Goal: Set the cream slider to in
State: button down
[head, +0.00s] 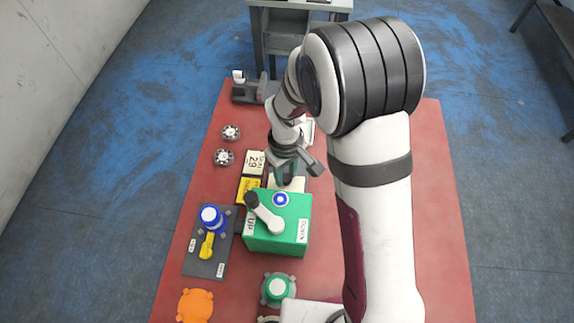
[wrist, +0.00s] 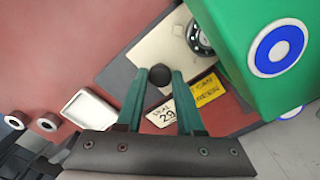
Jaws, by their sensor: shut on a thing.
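The cream slider shows as a cream plate (wrist: 150,52) on a dark grey base, beside the green box, with a round dark knob (wrist: 160,76) at its near side. My gripper (wrist: 160,74) has its two green fingers on either side of this knob and is shut on it. In the head view my gripper (head: 285,178) points down behind the green box, and a corner of the cream plate (head: 299,184) shows beside the fingers. The fingers hide most of the slider there. I cannot read any in or out mark.
The green box (head: 276,240) with a grey-white lever stands directly in front of the slider. Label plates, white (head: 253,162) and yellow (head: 247,191), lie left of it. A panel with a yellow lever (head: 207,245) is front left.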

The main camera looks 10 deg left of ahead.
jog(key=c, duration=0.5)
grip_release()
jog(key=shift+c, duration=0.2)
notch_tip(320, 180, up, 16)
jog(key=shift+f, duration=0.1)
